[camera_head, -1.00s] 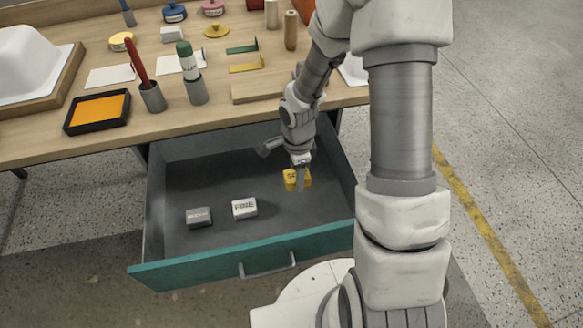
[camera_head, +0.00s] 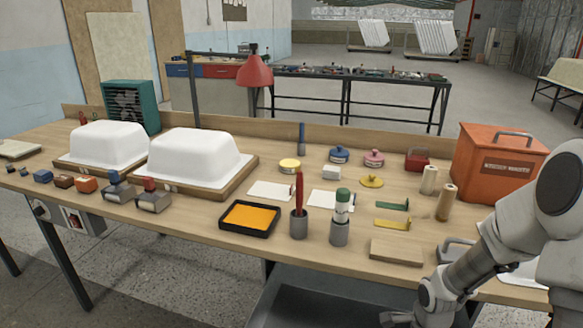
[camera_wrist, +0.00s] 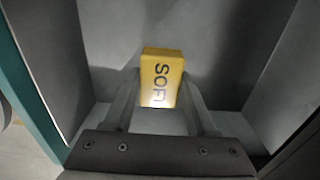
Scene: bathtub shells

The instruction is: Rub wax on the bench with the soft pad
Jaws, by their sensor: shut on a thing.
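A yellow block-shaped soft pad (camera_wrist: 162,80) with dark lettering, read as "SOF" and a partly cut letter, is between the fingers of my gripper (camera_wrist: 160,98) in the wrist view. My gripper is shut on it, one finger on each side, inside the grey drawer. Whether the pad touches the drawer floor I cannot tell. The wooden bench (camera_head: 262,262) spans the head view, above the open drawer (camera_head: 320,302). My gripper's fingers are outside the head view.
Two white tub shells (camera_head: 195,155) on wooden bases stand at left and centre-left. Cups with a red tool (camera_head: 299,222) and a green-topped bottle (camera_head: 340,228) stand near the front edge. An orange bin (camera_head: 497,165) is at the back right. A wooden block (camera_head: 397,251) lies at front right.

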